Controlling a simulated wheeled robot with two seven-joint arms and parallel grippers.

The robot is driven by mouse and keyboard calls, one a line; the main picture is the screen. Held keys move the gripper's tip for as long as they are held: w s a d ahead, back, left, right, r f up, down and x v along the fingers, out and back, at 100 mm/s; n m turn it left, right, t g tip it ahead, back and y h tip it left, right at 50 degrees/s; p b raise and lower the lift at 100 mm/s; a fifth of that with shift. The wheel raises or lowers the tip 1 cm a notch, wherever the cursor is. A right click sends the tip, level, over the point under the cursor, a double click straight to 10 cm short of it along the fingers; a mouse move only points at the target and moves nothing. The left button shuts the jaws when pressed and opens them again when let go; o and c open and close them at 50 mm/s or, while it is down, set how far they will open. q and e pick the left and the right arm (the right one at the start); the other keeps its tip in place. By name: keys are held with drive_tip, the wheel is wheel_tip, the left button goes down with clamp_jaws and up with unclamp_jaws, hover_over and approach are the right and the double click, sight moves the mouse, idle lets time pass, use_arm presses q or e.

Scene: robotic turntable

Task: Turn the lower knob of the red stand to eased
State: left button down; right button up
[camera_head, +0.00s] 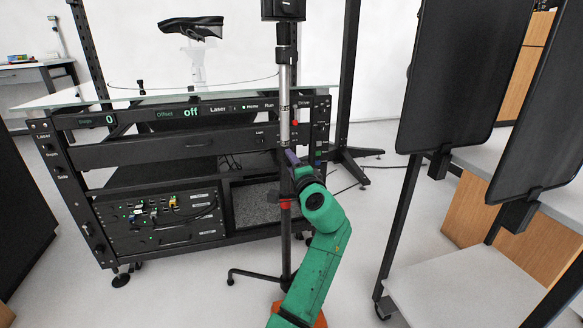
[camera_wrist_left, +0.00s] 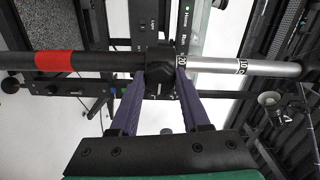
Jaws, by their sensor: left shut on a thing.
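The red stand is an upright pole with a red band (camera_head: 285,204), a black lower tube and a silver upper tube (camera_head: 284,105). It stands in front of the rack on a black foot. The red band also shows in the left wrist view (camera_wrist_left: 56,61), where the pole lies across the picture. The lower knob (camera_wrist_left: 160,82) is a black piece where the black tube meets the silver one. My left gripper (camera_head: 291,157) has its purple fingers on either side of this knob and is shut on it. The knob's setting cannot be read. My right gripper is out of view.
A black equipment rack (camera_head: 160,155) with lit labels stands close behind the pole. Dark panels (camera_head: 465,75) on stands and a white shelf (camera_head: 470,290) are at the right. A black object (camera_head: 192,27) sits above the rack. Floor is clear at the lower left.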

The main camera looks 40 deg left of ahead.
use_arm(q)
drive_tip(key=shift+n, duration=0.4)
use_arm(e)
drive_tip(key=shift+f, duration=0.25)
use_arm(q)
drive_tip(key=shift+c, duration=1.9)
unclamp_jaws()
